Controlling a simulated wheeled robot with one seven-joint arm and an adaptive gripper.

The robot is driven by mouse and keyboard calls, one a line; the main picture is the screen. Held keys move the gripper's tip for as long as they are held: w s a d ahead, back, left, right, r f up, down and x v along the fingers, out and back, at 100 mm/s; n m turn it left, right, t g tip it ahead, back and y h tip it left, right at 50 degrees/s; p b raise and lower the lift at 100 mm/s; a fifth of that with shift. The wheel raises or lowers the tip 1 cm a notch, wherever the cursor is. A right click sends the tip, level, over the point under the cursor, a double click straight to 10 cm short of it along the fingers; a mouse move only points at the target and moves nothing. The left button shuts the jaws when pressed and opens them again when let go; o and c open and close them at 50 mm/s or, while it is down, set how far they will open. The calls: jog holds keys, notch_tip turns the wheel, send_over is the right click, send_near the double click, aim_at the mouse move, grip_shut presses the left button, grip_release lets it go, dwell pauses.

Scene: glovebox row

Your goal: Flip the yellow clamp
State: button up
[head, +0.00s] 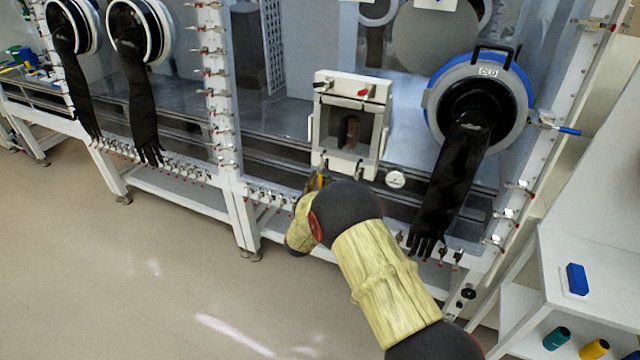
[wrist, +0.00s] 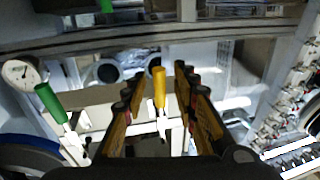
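The yellow clamp (wrist: 159,88) shows in the wrist view as an upright yellow handle on a pale metal base. My gripper (wrist: 156,84) is open, with one finger on each side of the yellow handle. Gaps show between the handle and both fingers in the picture; I cannot tell how deep the handle sits between them. In the head view my gripper (head: 318,181) is just below the small white-framed port (head: 318,135). The yellow clamp cannot be made out there, with my arm and gripper in front.
A green-handled clamp (wrist: 50,103) stands left of my gripper in the wrist view, near a round gauge (wrist: 20,73). In the head view a black glove (head: 455,180) hangs right of my arm. Rows of small clamps (head: 268,196) line the lower edge. The floor in front is clear.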

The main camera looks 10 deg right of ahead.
grip_shut()
dwell(0.9)
